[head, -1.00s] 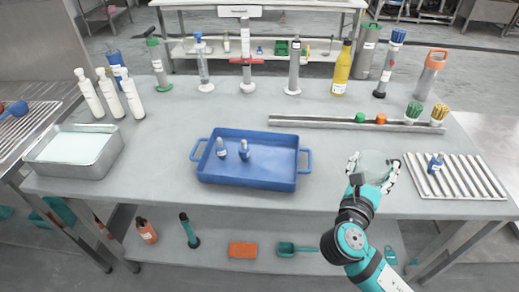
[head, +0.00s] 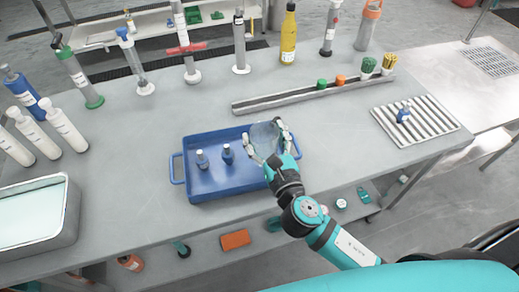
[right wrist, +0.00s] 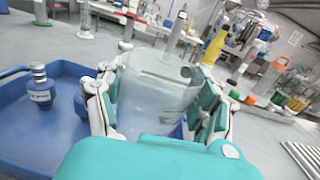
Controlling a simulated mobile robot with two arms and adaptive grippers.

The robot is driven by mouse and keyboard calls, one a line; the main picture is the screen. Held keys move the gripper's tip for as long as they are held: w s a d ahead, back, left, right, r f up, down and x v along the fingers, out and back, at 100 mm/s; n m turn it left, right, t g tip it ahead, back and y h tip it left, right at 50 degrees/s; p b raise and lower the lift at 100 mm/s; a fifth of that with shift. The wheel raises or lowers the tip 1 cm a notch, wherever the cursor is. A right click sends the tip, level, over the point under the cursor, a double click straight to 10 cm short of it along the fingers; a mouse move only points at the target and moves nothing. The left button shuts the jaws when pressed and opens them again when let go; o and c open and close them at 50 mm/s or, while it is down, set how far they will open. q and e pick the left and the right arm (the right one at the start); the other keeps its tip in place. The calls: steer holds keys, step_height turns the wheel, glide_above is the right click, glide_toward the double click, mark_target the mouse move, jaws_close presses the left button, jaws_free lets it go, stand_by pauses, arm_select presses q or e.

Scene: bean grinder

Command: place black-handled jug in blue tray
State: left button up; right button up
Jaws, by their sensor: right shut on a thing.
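The blue tray (head: 235,187) lies near the front edge of the grey table and holds two small blue bottles (head: 202,160) (head: 227,154) in its left and middle part. My right gripper (head: 268,146) is shut on a clear see-through jug (head: 265,134) at the tray's back right part. In the right wrist view the jug (right wrist: 152,95) stands roughly upright between the fingers of my gripper (right wrist: 155,100), with the tray (right wrist: 55,145) to the left and behind. I see no clear black handle. I cannot tell whether the jug's base touches the tray. My left gripper is out of view.
A metal pan (head: 35,215) and white bottles (head: 62,128) are at the left. A long metal rail (head: 310,95) and a ribbed rack (head: 418,122) with a small blue bottle lie right. Tall cylinders and a yellow bottle (head: 288,35) line the back.

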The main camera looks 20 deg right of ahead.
mark_target(260, 139)
step_height(260, 139, down, 4)
steer(key=shift+w+a+r+b, duration=0.1)
steer(key=shift+a+r+b, duration=0.1)
steer(key=shift+b, duration=0.5)
steer(key=shift+d+f, duration=0.1)
steer(key=shift+f, duration=0.2)
steer(key=o, duration=1.2)
steer(key=shift+f, duration=0.1)
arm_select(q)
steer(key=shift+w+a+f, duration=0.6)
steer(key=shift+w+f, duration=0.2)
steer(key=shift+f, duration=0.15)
arm_select(e)
steer(key=shift+r, duration=0.2)
steer(key=s+b, duration=0.1)
steer(key=s, duration=0.2)
steer(key=s+b, duration=0.1)
steer(key=s, duration=0.3)
steer(key=s+b, duration=0.1)
steer(key=s, duration=0.3)
steer(key=shift+s+d+f, duration=0.15)
steer(key=shift+d+f, duration=0.05)
steer(key=shift+d, duration=0.05)
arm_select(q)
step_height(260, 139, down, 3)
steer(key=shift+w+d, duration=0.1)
arm_select(e)
steer(key=shift+s+r, duration=0.15)
steer(key=shift+s, duration=0.25)
